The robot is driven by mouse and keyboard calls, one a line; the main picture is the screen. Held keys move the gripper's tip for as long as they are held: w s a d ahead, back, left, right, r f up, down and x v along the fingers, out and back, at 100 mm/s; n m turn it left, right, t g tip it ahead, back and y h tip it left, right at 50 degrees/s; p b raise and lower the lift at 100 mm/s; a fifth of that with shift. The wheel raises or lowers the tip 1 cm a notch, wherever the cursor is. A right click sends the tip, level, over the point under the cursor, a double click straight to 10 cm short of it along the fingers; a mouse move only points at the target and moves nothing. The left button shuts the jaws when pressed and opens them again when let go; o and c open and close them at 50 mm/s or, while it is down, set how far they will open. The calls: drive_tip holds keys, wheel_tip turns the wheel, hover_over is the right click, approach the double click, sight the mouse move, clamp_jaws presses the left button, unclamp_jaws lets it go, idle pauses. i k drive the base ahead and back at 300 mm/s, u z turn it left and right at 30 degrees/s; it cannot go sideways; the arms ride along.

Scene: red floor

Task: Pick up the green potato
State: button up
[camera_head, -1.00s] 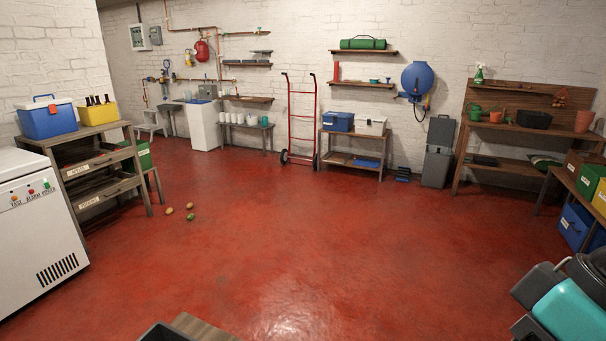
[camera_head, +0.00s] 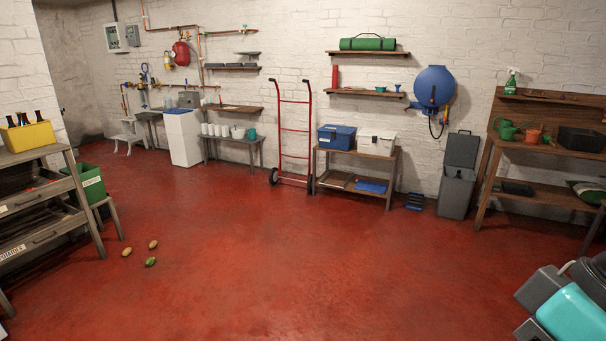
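The green potato (camera_head: 150,262) lies on the red floor at the lower left of the head view. Two brownish potatoes lie close to it: one potato (camera_head: 153,244) just behind it and another potato (camera_head: 127,252) to its left. They look apart from each other. Grey and teal parts of my own arm show at the lower right corner, far from the potatoes. My gripper's fingers cannot be made out in this view.
A wooden shelf unit (camera_head: 40,187) with drawers and a yellow crate (camera_head: 27,136) stands left of the potatoes, a green bin (camera_head: 92,183) beside it. A red hand truck (camera_head: 294,130) and benches line the back wall. The middle floor is clear.

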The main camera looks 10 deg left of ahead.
sight(150, 261)
drive_tip(key=i, duration=2.55)
drive_tip(key=u, duration=2.65)
drive_tip(key=i, duration=4.6)
drive_tip(key=z, duration=2.45)
